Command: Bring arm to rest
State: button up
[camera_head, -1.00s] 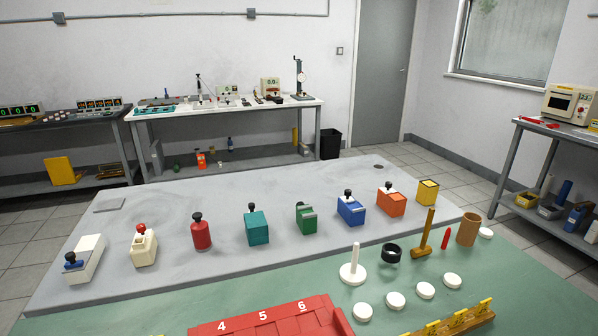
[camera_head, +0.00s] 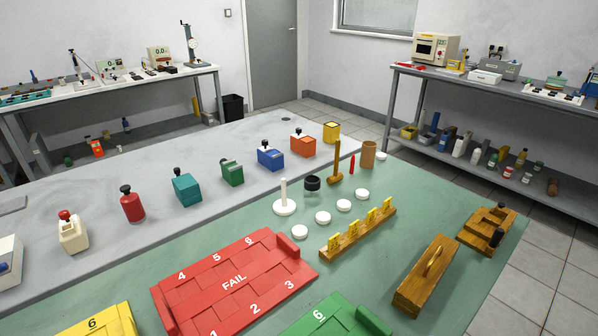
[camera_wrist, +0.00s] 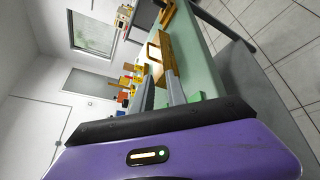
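My gripper (camera_wrist: 160,86) shows only in the wrist view. Its two grey fingers stand apart with nothing held between them, above my purple wrist housing. Beyond the fingers, a wooden block with a handle lies on the green table mat; the same wooden block (camera_head: 427,275) is at the right of the head view. The arm does not show in the head view.
The green mat (camera_head: 420,195) carries a red FAIL tray (camera_head: 185,300), a yellow tray (camera_head: 95,323), a green tray (camera_head: 340,316), white discs and a wooden rack (camera_head: 358,235). Several coloured blocks stand on the grey tabletop (camera_head: 100,170). A side bench (camera_head: 390,95) stands right.

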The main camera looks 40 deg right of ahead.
jog(key=n, duration=0.2)
jog(key=f+n, duration=0.1)
jog(key=shift+s+a+g, duration=0.1)
jog(key=shift+s+g, duration=0.15)
jog(key=shift+g, duration=0.05)
jog(key=n, duration=0.1)
jog(key=s+f+n, duration=0.1)
jog(key=n, duration=0.1)
jog(key=shift+y, duration=0.3)
jog(key=s+a+n+t+y+p, duration=0.1)
jog(key=s+a+n+p, duration=0.1)
jog(key=n, duration=1.3)
jog(key=s+a+n+t+y+p, duration=0.1)
jog(key=s+a+n, duration=0.15)
jog(key=n, duration=1.15)
jog(key=w+a+r+n+t+y+p, duration=0.1)
jog(key=a+r+n+t+y+p, duration=0.1)
jog(key=n, duration=1)
jog(key=w+a+r+n+t+y+p, duration=0.1)
jog(key=a+r+n+t+y+p, duration=0.2)
jog(key=n+y, duration=0.6)
jog(key=a+r+n+t, duration=0.1)
jog(key=a+r+n, duration=0.1)
jog(key=a+n, duration=0.1)
